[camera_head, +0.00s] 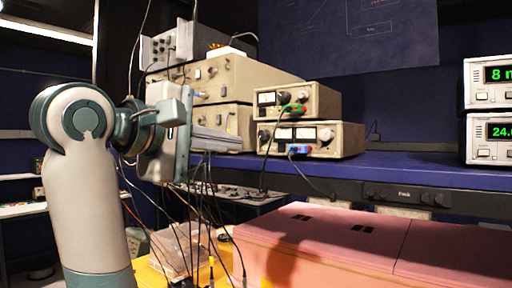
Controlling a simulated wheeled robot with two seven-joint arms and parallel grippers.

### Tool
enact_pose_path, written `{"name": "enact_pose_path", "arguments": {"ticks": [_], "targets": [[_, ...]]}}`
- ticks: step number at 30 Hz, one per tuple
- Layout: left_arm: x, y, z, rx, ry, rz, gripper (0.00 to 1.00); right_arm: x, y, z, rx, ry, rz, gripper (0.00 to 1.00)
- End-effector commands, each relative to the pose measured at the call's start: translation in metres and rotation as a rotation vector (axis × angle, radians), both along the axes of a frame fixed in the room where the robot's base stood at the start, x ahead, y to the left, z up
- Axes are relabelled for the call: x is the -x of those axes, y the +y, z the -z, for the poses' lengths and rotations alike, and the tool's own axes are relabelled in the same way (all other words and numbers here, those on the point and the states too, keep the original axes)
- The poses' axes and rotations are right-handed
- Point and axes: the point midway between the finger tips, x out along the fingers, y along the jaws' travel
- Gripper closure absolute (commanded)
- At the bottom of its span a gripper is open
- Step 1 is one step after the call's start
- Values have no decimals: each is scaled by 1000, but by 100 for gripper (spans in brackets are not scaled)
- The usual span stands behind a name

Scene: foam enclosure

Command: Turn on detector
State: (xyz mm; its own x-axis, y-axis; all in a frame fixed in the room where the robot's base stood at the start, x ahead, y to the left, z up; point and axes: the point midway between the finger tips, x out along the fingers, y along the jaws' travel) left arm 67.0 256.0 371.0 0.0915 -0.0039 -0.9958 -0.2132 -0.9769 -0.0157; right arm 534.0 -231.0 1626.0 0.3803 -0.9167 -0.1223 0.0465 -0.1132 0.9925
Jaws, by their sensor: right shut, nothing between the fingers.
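No unit is readably labelled as the detector. Two stacked white units with green lit digits, an upper one (481,83) and a lower one (484,139), stand at the right edge, cut off by the frame. Two small beige meter boxes, an upper one (318,100) and a lower one (350,140), stand on the shelf right of the gripper, apart from it.
Larger beige instruments (245,75) are stacked behind the gripper, which partly hides them. The blue shelf (420,173) has free room between the meter boxes and lit units. Below are a pink foam enclosure (330,235) and several hanging cables (205,215).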

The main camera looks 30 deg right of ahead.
Motion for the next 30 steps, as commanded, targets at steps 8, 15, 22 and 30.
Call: {"name": "enact_pose_path", "arguments": {"ticks": [8,15,22,30], "targets": [[0,0,-14,0,0,0,62,-9,-20,0,0,2,1,100],[-1,-1,-37,1,0,0,62,-23,-56,3,-3,4,1,100],[0,-1,-61,1,-1,0,62,-39,-94,8,-1,2,2,100],[-1,-1,-80,1,-1,0,62,-49,-119,13,1,1,2,100]]}}
